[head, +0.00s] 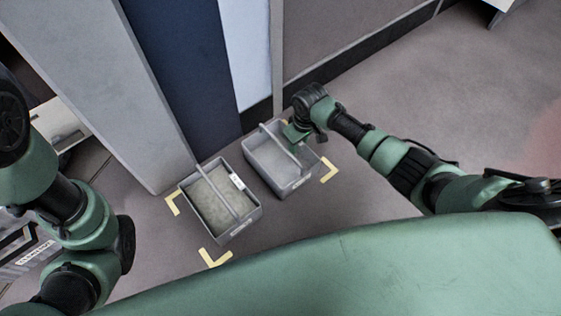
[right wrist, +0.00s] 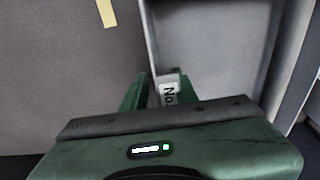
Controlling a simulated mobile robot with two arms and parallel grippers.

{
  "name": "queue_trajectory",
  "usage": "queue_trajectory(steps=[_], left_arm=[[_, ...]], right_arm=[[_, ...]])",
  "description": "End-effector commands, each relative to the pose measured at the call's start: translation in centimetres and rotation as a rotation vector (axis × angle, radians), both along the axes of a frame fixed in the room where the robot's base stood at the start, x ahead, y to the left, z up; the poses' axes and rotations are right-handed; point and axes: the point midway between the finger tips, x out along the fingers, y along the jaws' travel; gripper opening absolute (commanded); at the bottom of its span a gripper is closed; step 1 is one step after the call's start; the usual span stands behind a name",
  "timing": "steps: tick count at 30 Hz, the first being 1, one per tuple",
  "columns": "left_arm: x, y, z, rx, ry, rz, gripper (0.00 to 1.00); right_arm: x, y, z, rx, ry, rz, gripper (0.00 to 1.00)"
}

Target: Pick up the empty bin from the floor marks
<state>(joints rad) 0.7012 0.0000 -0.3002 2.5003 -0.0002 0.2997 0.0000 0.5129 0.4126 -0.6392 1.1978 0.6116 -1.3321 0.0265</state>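The empty bin (head: 270,178), grey with a bar handle across its top, stands on the floor at the right of a pair. Its inside looks bare and smooth. My right gripper (head: 299,132) is at its right, far side. In the right wrist view, the two green fingers (right wrist: 160,88) stand apart on either side of the bin's wall (right wrist: 151,45), with a white label between them. I see no clear contact of both fingers. My left arm shows at the left of the head view, but its gripper does not.
A second grey bin (head: 251,219), filled with pale material, stands close at the left of the empty one. Yellow corner marks (head: 216,258) lie on the floor around the pair. A grey post (head: 110,90) and panels rise behind. Floor to the right is clear.

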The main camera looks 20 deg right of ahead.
Motion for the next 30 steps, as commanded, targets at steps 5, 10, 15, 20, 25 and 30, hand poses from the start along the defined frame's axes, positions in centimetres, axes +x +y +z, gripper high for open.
queue_trajectory(steps=[5,10,15,20,25,30], left_arm=[[-0.01,0.00,0.09,0.000,-0.001,0.000,0.42],[-0.03,-0.01,0.08,0.001,-0.001,0.000,0.42],[-0.03,-0.02,0.08,0.001,-0.001,0.000,0.42],[-0.03,-0.02,0.07,0.001,-0.001,-0.001,0.42],[-0.02,-0.01,0.08,0.001,-0.001,-0.001,0.42],[-0.01,-0.01,0.07,0.000,0.000,0.000,0.42]], right_arm=[[0.02,0.03,0.10,0.000,-0.001,0.000,0.29],[0.02,0.03,0.10,0.000,-0.001,0.000,0.00],[0.01,0.02,0.09,0.000,-0.001,0.000,0.00],[0.02,0.01,0.09,0.000,-0.001,0.001,0.00],[0.02,0.01,0.09,0.000,-0.001,0.001,0.00],[0.01,-0.01,0.09,-0.001,-0.001,0.001,0.00]])
